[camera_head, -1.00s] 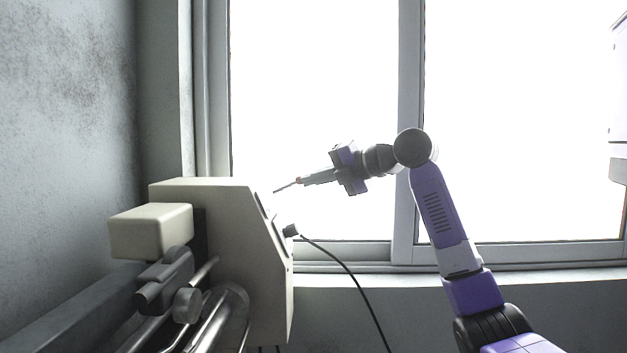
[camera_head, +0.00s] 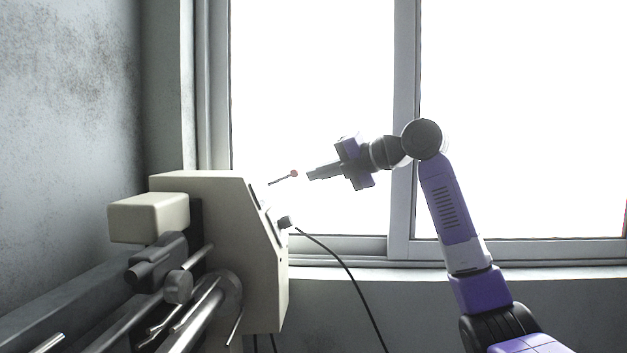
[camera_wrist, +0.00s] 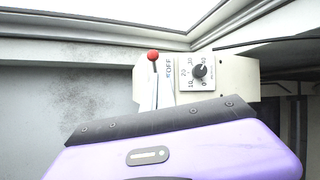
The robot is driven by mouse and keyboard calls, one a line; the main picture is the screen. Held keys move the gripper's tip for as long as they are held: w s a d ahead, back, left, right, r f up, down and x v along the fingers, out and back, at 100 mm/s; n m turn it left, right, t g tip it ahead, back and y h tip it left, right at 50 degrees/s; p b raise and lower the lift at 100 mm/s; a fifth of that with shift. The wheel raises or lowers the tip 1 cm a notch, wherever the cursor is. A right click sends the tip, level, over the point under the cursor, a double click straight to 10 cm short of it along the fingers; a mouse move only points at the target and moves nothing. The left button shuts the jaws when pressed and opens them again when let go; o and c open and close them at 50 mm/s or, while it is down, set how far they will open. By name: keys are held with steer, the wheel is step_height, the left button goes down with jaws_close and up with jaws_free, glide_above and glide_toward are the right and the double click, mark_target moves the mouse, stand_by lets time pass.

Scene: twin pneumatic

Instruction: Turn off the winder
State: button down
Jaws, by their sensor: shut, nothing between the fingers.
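The winder (camera_head: 215,215) is a beige machine box with a sloped front panel, at the left in the head view. A thin lever with a red ball knob (camera_head: 294,174) sticks out from its panel toward the upper right. In the wrist view the red knob (camera_wrist: 153,56) stands beside an "OFF" label, left of a black dial (camera_wrist: 199,71) with numbers. My gripper (camera_head: 310,176) is shut and empty. Its tip is just right of the red knob with a small gap between. In the wrist view my purple gripper body hides the lower part.
Metal rods and rollers (camera_head: 205,300) extend at the lower left. A bright window is behind. The space right of the panel is free apart from my arm and the cable.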

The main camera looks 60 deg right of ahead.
steer(key=s+d+r+b, duration=0.1)
steer(key=s+d+r, duration=0.2)
steer(key=s, duration=0.3)
steer(key=shift+s+d, duration=0.3)
stand_by(0.3)
